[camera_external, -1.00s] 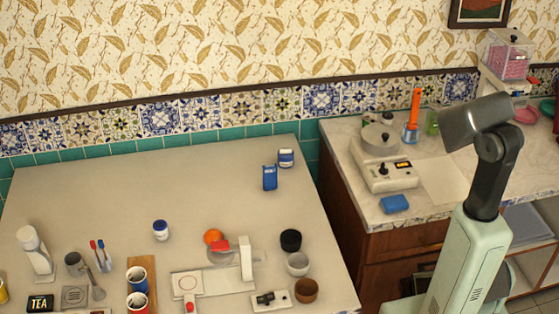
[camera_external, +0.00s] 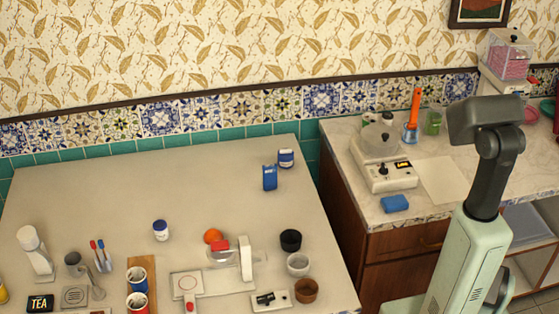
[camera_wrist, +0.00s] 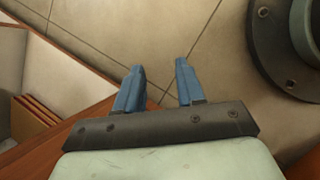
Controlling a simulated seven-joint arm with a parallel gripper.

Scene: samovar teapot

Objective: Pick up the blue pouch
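A small upright blue packet (camera_external: 270,177), which looks like the blue pouch, stands toward the back right of the light table, just in front of a blue-and-white jar (camera_external: 286,158). A flatter blue block (camera_external: 395,203) lies near the front edge of the counter on the right. My gripper (camera_wrist: 160,70) shows in the wrist view with its two blue fingers apart and nothing between them. It hangs over tiled floor, away from both blue things. In the external view my arm stands at the right, and the gripper itself cannot be made out.
The table (camera_external: 120,200) is clear at the back left. Cups, bowls and small devices crowd its front. A gap separates it from the wooden counter (camera_external: 340,190), which holds a cooking appliance (camera_external: 390,175), an orange-handled item (camera_external: 414,110) and a pink-filled dispenser (camera_external: 508,62).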

